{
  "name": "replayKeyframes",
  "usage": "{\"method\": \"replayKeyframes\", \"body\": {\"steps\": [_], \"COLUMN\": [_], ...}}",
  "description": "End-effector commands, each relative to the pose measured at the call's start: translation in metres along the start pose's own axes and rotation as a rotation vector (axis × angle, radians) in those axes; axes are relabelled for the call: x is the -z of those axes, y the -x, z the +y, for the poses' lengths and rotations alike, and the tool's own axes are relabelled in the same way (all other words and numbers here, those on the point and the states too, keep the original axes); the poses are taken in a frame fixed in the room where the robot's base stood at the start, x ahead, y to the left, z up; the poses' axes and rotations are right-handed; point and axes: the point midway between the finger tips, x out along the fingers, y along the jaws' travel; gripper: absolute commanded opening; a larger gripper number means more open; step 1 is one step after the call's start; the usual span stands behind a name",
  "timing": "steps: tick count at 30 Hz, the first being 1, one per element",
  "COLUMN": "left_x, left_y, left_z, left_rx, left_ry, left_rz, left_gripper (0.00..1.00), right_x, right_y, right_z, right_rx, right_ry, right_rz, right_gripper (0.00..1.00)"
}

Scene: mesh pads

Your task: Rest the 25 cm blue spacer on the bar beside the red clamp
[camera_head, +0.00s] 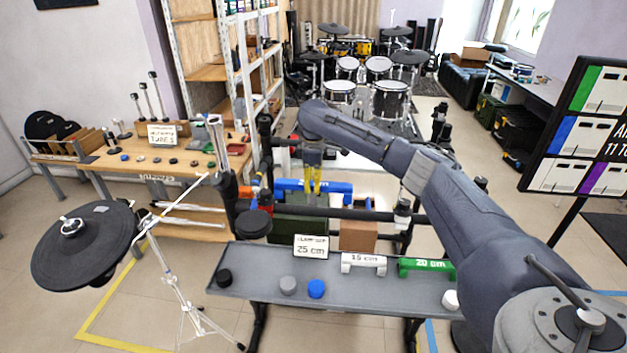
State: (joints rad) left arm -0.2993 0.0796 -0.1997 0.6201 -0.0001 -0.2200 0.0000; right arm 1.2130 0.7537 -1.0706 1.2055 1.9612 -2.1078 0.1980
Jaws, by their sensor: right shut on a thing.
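The blue spacer (338,188) is a long blue piece lying roughly level above the black bar (345,213). My right gripper (313,187), with yellow fingers, is shut on the spacer near its middle. In this view the spacer appears just above and behind the bar; I cannot tell whether they touch. An orange-red piece (265,197), likely the red clamp, is near the bar's left end, close to the spacer's left end. It is small and partly hidden by dark stand parts. My left gripper is not in view.
The grey tray table (255,262) in front holds a "25 cm" sign (311,246), a white 15 cm spacer (363,263), a green 20 cm spacer (427,266) and several round caps. A drum pad (90,255) stands left. A dark round pad (253,224) is by the bar's left end.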

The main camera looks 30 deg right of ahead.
Motion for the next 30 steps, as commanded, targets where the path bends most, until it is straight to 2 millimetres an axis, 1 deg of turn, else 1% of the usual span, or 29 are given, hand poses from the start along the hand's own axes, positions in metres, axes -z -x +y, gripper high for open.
{"method": "replayKeyframes", "body": {"steps": [18, 30], "left_x": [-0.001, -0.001], "left_y": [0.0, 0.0], "left_z": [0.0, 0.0], "left_rx": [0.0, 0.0], "left_ry": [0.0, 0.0], "left_rz": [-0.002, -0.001], "left_gripper": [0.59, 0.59], "right_x": [0.0, 0.0], "right_y": [-0.047, -0.069], "right_z": [0.0, 0.0], "right_rx": [0.001, 0.0], "right_ry": [0.0, 0.001], "right_rz": [0.0, 0.001], "right_gripper": [0.0, 0.0]}}
